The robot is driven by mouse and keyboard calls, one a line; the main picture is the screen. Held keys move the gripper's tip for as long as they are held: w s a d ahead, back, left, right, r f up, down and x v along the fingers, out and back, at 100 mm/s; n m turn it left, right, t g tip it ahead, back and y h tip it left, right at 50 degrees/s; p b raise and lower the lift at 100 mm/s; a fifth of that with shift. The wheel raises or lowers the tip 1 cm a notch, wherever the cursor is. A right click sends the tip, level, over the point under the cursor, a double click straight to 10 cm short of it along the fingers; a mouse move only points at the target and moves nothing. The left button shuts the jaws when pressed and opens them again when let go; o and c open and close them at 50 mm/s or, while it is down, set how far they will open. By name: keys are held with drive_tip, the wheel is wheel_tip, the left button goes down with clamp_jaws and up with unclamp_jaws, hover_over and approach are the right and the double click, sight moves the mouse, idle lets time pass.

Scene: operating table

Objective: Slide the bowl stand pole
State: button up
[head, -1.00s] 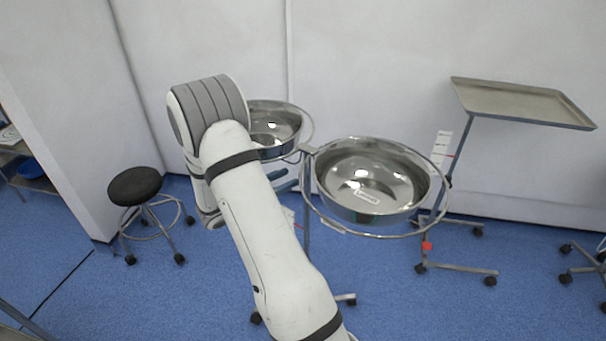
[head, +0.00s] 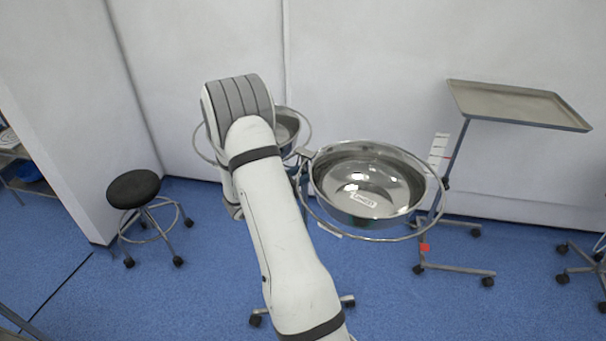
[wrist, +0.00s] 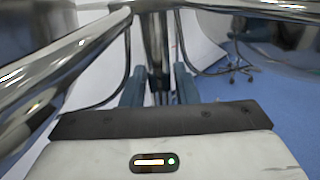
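The bowl stand holds two shiny steel bowls in ring holders. The right bowl (head: 367,185) is in full view in the head view, and the left bowl (head: 284,130) is partly behind my arm. The stand's pole (wrist: 156,45) is upright in the wrist view, straight ahead. My gripper (wrist: 160,72) has its two blue-grey fingers apart, one on each side of the pole. Narrow gaps seem to show, though contact is hard to judge. In the head view my arm hides the gripper and most of the pole.
A black-topped stool (head: 133,189) stands at the left. A steel tray stand (head: 517,104) stands at the right near the white wall. Stand rings and bowls hang close above my gripper. Blue floor (head: 380,290) is open in front of the stand's right side.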

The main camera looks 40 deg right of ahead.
sight(305, 198)
clamp_jaws()
wheel_tip(305, 198, down, 12)
drive_tip(key=b, duration=0.8)
drive_tip(key=shift+f, duration=0.25)
drive_tip(key=shift+o, duration=1.5)
unclamp_jaws()
